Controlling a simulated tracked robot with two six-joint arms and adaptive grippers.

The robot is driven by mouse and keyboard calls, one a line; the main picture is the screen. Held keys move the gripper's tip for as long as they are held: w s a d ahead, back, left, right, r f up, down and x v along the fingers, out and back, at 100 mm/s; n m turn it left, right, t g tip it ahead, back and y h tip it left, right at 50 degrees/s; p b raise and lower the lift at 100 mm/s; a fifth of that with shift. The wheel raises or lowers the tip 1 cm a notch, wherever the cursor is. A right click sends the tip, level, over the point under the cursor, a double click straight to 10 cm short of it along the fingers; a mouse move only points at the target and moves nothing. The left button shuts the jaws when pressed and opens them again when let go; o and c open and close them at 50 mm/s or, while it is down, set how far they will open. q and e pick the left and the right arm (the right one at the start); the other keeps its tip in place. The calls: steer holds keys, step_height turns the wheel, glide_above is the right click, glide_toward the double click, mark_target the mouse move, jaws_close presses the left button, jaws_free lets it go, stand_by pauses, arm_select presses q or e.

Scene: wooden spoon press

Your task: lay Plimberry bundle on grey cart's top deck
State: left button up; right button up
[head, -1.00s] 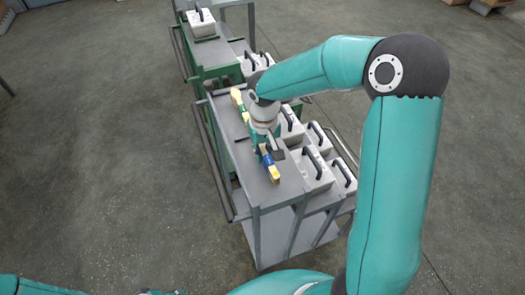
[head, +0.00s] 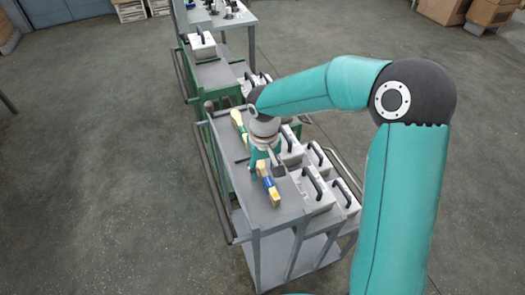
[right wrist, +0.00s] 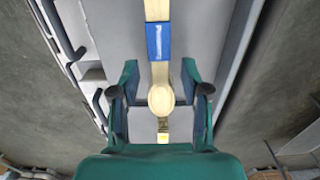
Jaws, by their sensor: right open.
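A pale wooden bundle with a blue band (head: 268,184) lies lengthwise on the near part of the grey cart's top deck (head: 240,172). In the right wrist view the blue-banded bundle (right wrist: 158,40) runs down to a rounded end between my fingers. Its label is too small to read. My right gripper (head: 270,170) is open just over the deck; in its wrist view the fingers (right wrist: 161,95) stand apart on both sides of the rounded end, with gaps. A second pale piece (head: 237,118) lies farther back on the deck, partly hidden by my gripper. My left gripper is out of view.
A green cart (head: 212,75) with a white case (head: 203,47) stands behind. A rail (head: 213,170) runs along the left. Floor on both sides is clear.

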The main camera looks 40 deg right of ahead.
mark_target(264, 172)
step_height(264, 172, up, 10)
stand_by(0.4)
steer(key=shift+s, duration=0.1)
